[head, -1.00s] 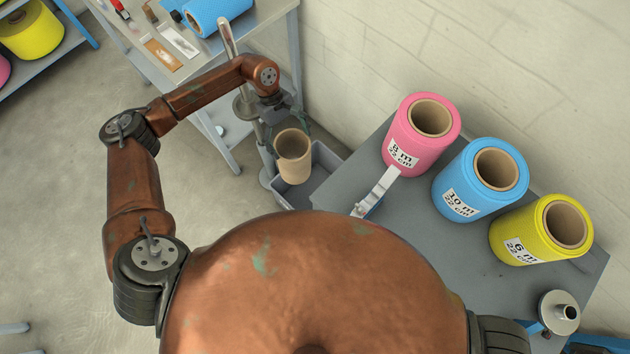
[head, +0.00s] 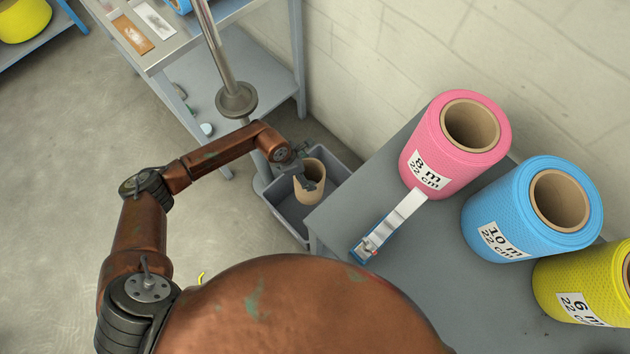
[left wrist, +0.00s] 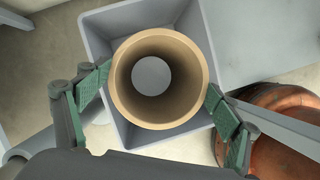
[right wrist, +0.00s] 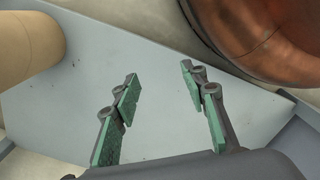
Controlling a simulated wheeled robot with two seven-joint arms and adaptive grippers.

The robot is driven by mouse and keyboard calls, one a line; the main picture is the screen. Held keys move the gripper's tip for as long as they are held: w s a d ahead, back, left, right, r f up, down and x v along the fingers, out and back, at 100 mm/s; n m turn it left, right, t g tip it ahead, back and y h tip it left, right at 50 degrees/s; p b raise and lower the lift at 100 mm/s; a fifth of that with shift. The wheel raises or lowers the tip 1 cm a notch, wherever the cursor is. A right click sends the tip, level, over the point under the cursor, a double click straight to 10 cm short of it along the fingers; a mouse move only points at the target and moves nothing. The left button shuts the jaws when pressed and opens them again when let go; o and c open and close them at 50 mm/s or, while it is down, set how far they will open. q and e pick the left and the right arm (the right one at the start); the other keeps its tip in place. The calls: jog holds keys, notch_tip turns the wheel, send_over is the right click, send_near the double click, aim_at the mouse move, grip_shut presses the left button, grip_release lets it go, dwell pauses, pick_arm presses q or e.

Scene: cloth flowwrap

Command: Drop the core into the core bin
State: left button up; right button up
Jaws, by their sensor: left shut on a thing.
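The core (head: 312,190) is a hollow tan cardboard tube, upright in my left gripper (head: 306,180). In the left wrist view, the core (left wrist: 123,92) sits between the green finger pads of the left gripper (left wrist: 156,98), and I look down through its open bore. The core bin (head: 276,198) is an open grey box on the floor beside the table; its wall also shows in the left wrist view (left wrist: 98,38). The core is over the bin's opening. My right gripper (right wrist: 158,88) is open and empty, seen only in the right wrist view.
The grey table (head: 345,205) right of the bin bears pink (head: 428,150), blue (head: 495,215) and yellow (head: 565,290) rolls and a strip-like tool (head: 395,222). A metal pole (head: 218,60) and shelf (head: 245,95) stand behind the bin, near the wall.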

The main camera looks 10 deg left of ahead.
pick_arm(q)
jog(key=shift+f+b, duration=1.85)
jog(key=shift+f, duration=1.1)
pick_arm(e)
notch_tip(320, 180, up, 11)
jog(key=w+a, duration=0.2)
jog(key=w, duration=0.1)
jog(key=shift+a+r+y, duration=0.2)
jog(key=shift+y, duration=0.1)
pick_arm(q)
jog(key=o, duration=0.9)
jog(key=shift+o, duration=0.9)
